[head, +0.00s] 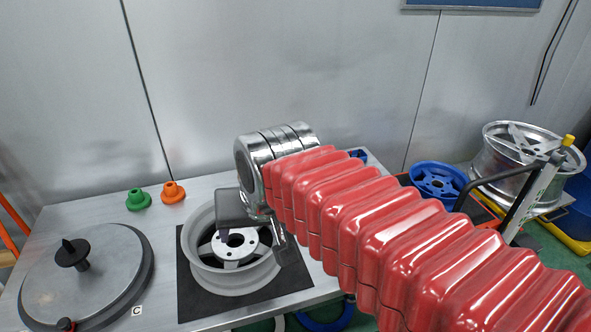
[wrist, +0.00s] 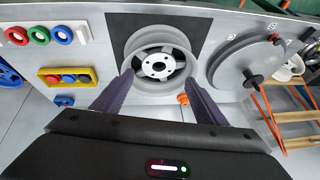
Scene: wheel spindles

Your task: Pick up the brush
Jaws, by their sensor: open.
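I cannot make out a brush in either view; my arm hides part of the table in the head view. My gripper (wrist: 159,78) is open and empty, with its two dark fingers spread apart in the wrist view. In the head view my gripper (head: 250,237) is above the grey wheel rim (head: 204,270), covering part of it. The rim lies on a black mat (head: 187,300) and has a silver hub inside. In the wrist view the wheel rim (wrist: 136,47) shows beyond and between the fingertips.
A grey disc with a black knob (head: 100,285) is at the table's left. Coloured rings (wrist: 40,34) and a yellow tray (wrist: 45,77) show in the wrist view. A blue rim (head: 437,181) sits right.

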